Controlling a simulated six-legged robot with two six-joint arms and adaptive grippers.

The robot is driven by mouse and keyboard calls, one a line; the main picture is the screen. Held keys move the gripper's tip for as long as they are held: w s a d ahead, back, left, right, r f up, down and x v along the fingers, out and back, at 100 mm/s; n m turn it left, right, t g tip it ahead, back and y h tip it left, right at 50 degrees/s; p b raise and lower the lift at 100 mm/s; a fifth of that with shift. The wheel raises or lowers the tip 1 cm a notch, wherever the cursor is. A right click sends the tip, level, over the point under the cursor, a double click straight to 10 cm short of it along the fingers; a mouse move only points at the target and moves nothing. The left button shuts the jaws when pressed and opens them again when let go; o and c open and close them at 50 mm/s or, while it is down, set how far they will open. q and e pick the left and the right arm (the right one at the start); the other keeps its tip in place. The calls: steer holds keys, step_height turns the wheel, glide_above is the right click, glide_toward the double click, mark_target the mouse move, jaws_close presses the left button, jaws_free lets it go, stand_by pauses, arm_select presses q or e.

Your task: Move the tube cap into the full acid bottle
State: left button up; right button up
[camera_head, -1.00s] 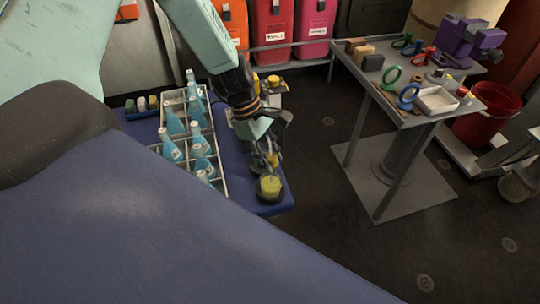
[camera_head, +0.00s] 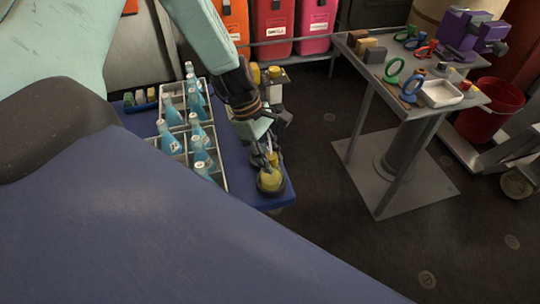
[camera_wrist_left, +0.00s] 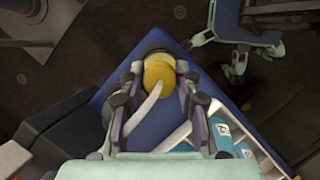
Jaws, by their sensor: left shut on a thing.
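My left gripper (camera_head: 265,158) is shut on the tube cap, a yellow cap (camera_wrist_left: 158,70) with a white curved tube (camera_wrist_left: 148,104), between its fingers in the left wrist view. In the head view the fingers largely hide the cap. The full acid bottle (camera_head: 270,182), with yellow contents, stands in a dark round holder near the right front corner of the blue table. The gripper is directly over it. The cap overlaps the bottle in both views; I cannot tell whether they touch. My right gripper is not in view.
A metal crate (camera_head: 223,172) with several blue bottles (camera_head: 194,132) stands left of the gripper. More yellow-topped items (camera_head: 275,72) stand behind my arm. A grey tool table (camera_head: 378,77) is at right, with open floor between.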

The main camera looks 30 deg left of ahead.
arm_select(q)
steer(key=o, duration=1.1)
steer(key=o, duration=0.5)
steer(key=shift+r, duration=0.1)
step_height(320, 180, up, 5)
steer(key=p, duration=0.6)
steer(key=shift+r, duration=0.2)
